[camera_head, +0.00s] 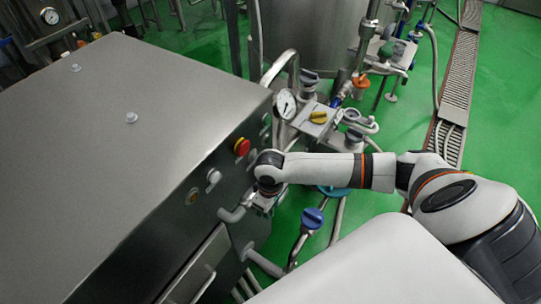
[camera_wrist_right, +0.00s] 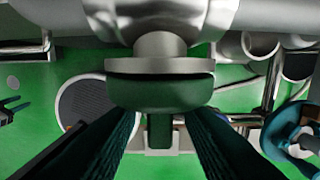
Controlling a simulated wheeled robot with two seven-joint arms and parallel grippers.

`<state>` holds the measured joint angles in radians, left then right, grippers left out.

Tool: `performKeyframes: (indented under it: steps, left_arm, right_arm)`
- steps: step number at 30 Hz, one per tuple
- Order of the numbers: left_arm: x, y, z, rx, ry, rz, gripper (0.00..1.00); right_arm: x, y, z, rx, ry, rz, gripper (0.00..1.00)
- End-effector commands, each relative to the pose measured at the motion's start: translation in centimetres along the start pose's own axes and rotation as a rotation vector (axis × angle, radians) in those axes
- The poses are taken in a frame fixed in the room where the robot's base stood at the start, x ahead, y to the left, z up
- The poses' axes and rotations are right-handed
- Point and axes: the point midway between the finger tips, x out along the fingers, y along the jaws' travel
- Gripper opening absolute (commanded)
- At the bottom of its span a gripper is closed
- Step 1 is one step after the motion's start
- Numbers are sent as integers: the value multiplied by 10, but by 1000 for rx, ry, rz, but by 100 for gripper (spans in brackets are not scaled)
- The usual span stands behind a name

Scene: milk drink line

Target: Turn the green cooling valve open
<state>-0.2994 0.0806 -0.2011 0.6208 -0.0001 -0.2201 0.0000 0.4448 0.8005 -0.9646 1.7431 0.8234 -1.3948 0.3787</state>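The green cooling valve (camera_wrist_right: 160,92) is in the middle of the right wrist view. It has a dark green rounded handle under a grey collar, on a stem from a metal pipe, with a narrow green part below. My right gripper (camera_wrist_right: 160,122) is open, its two dark ribbed fingers on either side of that narrow part. The fingertips reach the handle's lower edge; I cannot tell whether they touch it. In the head view my right gripper (camera_head: 263,201) is low beside the steel machine, and I cannot make out the green valve there. My left gripper is not in view.
The large steel machine (camera_head: 120,110) fills the left, with a red button (camera_head: 242,146) on its side. A blue valve (camera_head: 313,217), a yellow valve handle (camera_head: 319,117) and a pressure gauge (camera_head: 286,103) are close to my right arm. Green floor is open at right.

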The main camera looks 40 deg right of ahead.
Motion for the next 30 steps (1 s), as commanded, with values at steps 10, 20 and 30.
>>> performKeyframes:
  steps: [10, 20, 30]
  left_arm:
    - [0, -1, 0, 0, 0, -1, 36]
    - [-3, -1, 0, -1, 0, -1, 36]
    - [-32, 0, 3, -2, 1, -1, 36]
  right_arm:
    - [0, 0, 0, 0, 0, 0, 11]
    - [-1, 0, 0, 0, 0, -11, 0]
    - [-5, 6, 0, -1, 2, -166, 0]
